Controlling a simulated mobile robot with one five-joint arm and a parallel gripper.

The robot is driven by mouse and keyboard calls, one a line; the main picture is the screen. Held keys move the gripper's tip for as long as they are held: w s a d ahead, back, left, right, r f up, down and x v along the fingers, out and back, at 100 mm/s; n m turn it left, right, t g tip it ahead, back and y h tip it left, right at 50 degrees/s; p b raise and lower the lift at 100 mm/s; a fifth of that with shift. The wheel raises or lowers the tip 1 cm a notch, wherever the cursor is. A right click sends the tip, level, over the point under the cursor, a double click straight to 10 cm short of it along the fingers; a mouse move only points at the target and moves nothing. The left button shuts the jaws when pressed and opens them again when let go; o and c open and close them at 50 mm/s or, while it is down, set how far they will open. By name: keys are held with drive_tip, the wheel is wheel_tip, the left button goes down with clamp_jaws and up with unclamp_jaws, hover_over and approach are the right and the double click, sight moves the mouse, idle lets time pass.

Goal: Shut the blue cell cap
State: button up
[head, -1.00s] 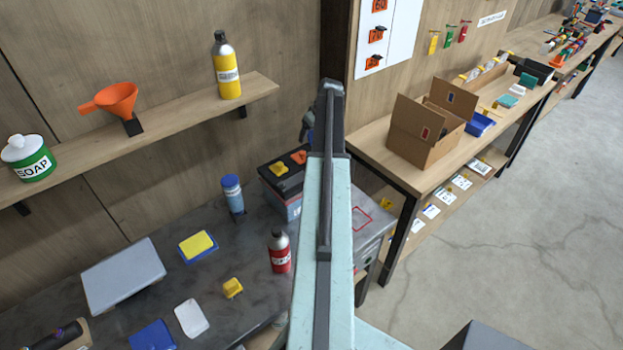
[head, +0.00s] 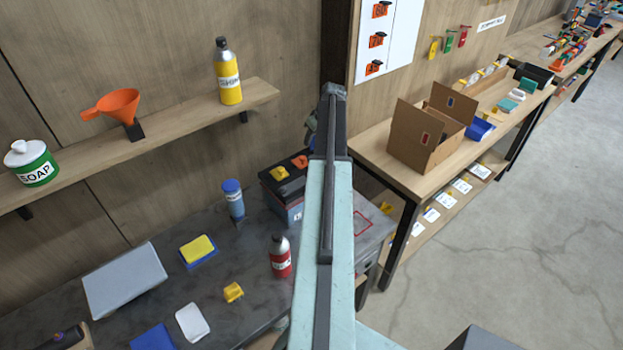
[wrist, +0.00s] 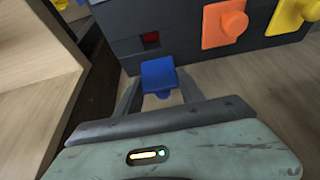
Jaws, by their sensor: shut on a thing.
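The blue cell cap (wrist: 158,76) is in the wrist view, between the two fingers of my gripper (wrist: 159,92), which is shut on it. The cap is at the near edge of a dark battery (wrist: 190,48). A small square opening, red inside, shows in the battery just beyond the cap and is not covered by it. An orange cap (wrist: 225,23) and a yellow cap (wrist: 291,14) sit on the battery to the right. In the head view the battery (head: 268,184) stands on the dark bench; my arm hides the blue cap and my gripper there.
A red bottle (head: 280,259) and a blue-capped jar (head: 234,201) stand on the bench near the battery. A shelf (head: 160,138) above holds a funnel, a soap pot and a yellow bottle. A cardboard box (head: 412,150) sits on the right-hand bench. The floor at right is clear.

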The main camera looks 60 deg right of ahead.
drive_tip(key=shift+r, duration=0.1)
drive_tip(key=shift+s+a+r, duration=0.2)
drive_tip(key=shift+s+r, duration=0.05)
drive_tip(key=shift+s, duration=0.45)
drive_tip(key=shift+s+a+r+p, duration=0.1)
drive_tip(key=shift+s+a+p, duration=0.1)
drive_tip(key=shift+s+p, duration=0.3)
drive_tip(key=shift+s, duration=0.1)
